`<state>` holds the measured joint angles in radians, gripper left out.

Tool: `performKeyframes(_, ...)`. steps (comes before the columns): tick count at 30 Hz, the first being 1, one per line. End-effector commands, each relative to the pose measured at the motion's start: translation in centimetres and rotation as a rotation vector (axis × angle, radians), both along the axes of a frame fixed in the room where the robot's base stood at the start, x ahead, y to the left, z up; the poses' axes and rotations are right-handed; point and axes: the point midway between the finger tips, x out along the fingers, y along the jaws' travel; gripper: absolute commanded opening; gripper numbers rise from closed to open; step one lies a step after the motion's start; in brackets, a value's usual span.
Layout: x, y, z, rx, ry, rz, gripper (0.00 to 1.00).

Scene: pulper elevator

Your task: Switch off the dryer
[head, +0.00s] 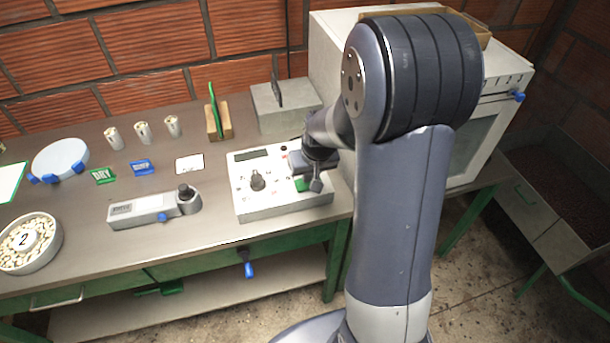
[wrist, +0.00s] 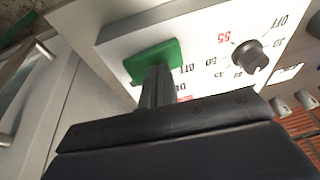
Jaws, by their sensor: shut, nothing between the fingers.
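A white control box (head: 285,203) stands on the bench with a small dark display, a black knob (head: 257,180) and a green switch (head: 300,185). In the wrist view, the green switch (wrist: 153,62) sits on the white panel face. Lettering beside it is partly hidden. The black knob (wrist: 250,56) is to its right, with OFF, 50 and a red 55 around it. My gripper (head: 316,186) is over the right part of the box. In the wrist view its shut, empty fingertips (wrist: 159,72) are at the green switch; whether they touch it I cannot tell.
A white oven-like cabinet (head: 480,145) stands to the right, partly behind my arm. A grey scale-like device (head: 150,208), a bowl of beans (head: 30,243), a round blue-handled dish (head: 60,160), and small cups (head: 142,132) are on the bench. A grey block (head: 283,105) stands behind the box.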

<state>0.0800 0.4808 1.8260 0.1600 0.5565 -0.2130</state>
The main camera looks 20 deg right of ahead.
Motion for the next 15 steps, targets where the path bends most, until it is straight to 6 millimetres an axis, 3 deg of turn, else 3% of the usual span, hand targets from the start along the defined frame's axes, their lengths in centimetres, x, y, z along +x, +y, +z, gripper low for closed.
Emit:
performKeyframes(9, 0.0, 0.0, 0.3, 0.000, -0.001, 0.000, 0.00)
performKeyframes(15, 0.2, 0.1, 2.6, 0.000, 0.000, 0.001, 0.00)
